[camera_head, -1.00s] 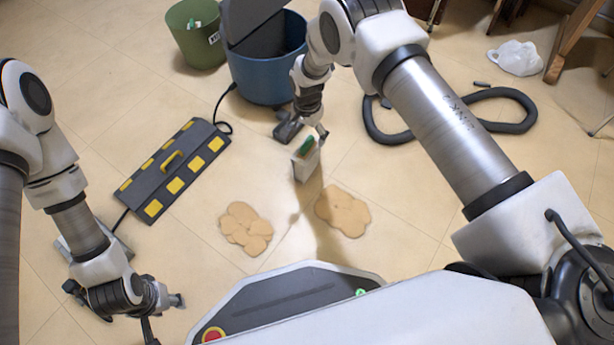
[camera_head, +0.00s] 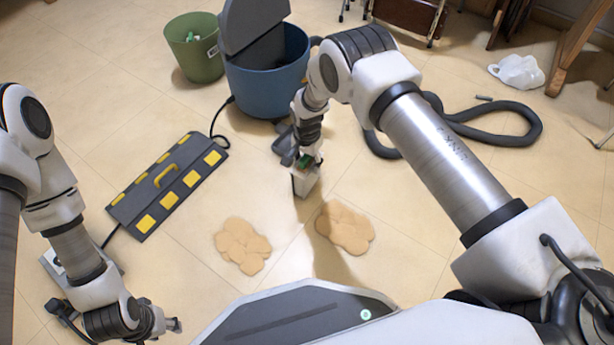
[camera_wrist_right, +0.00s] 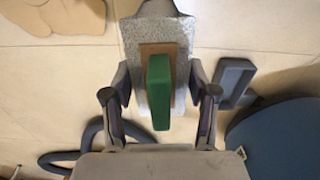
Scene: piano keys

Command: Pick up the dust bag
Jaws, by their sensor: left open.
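The dust bag (camera_head: 305,183) is a grey-white bag with a green tab on top, standing on the floor in the middle of the head view. The right wrist view shows it from above, with the green tab (camera_wrist_right: 158,92) on a brown plate. My right gripper (camera_head: 310,155) is at its top. In the right wrist view its two fingers (camera_wrist_right: 159,85) lie on either side of the bag's top; whether they press on it I cannot tell. My left gripper (camera_head: 168,325) is open and empty at the lower left, away from the bag.
A blue bin (camera_head: 265,82) with a dark lid and a green bucket (camera_head: 197,55) stand behind. A grey and yellow box (camera_head: 168,187) lies left. Tan patches (camera_head: 345,228) lie in front on the floor. A black hose (camera_head: 500,125) and white plastic bag (camera_head: 517,70) lie right.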

